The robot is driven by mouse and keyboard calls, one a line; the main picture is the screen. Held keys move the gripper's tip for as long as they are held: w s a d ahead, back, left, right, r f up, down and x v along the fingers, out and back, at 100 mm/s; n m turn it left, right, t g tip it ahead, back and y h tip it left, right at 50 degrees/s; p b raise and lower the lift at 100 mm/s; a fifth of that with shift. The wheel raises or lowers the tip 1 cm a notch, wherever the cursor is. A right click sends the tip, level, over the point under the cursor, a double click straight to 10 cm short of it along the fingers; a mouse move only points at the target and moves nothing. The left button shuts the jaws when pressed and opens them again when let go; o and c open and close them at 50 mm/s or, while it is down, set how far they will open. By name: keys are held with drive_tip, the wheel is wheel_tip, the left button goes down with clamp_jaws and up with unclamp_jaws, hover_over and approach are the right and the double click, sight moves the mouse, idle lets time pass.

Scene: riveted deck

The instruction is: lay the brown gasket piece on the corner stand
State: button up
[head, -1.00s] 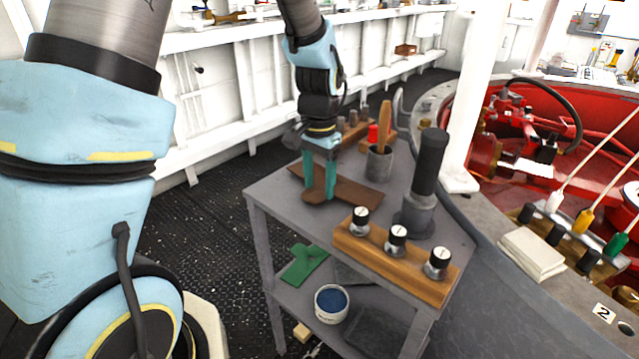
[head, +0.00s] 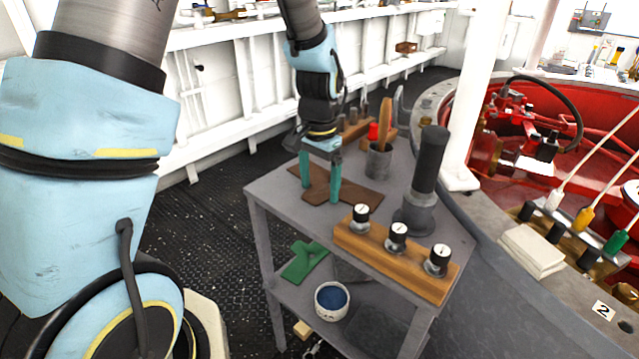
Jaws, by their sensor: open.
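The brown gasket piece (head: 354,194) lies flat on the grey top of the corner stand (head: 280,196), toward its back left part. My gripper (head: 319,193) is open over the piece and points down. One finger is on each side of a part of the piece, with a gap between fingers and piece material. The fingers hide part of the piece, and I cannot tell whether the fingertips touch the top.
On the stand are a wooden block with several black-capped gauges (head: 392,254), a dark cylinder (head: 428,165) and a grey cup with a wooden handle (head: 379,160). A green piece (head: 304,262) and a blue-filled bowl (head: 331,300) are on the lower shelf.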

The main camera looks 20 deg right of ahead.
sight(319, 193)
wheel_tip(319, 193, up, 12)
drive_tip(key=shift+r+b, duration=0.15)
drive_tip(key=shift+b, duration=0.25)
drive_tip(key=a+f+n, duration=0.2)
drive_tip(key=a+n, duration=0.1)
drive_tip(key=a, duration=0.6)
drive_tip(key=s+a+f+n+t, duration=0.1)
drive_tip(key=a+n, duration=0.3)
drive_tip(key=a, duration=0.5)
drive_tip(key=a+f+n, duration=0.2)
drive_tip(key=a+n, duration=0.2)
drive_tip(key=a, duration=0.5)
drive_tip(key=shift+s+a+f+t, duration=0.2)
drive_tip(key=shift+s+f+t, duration=0.1)
drive_tip(key=shift+s+f, duration=0.1)
drive_tip(key=shift+r+p, duration=0.6)
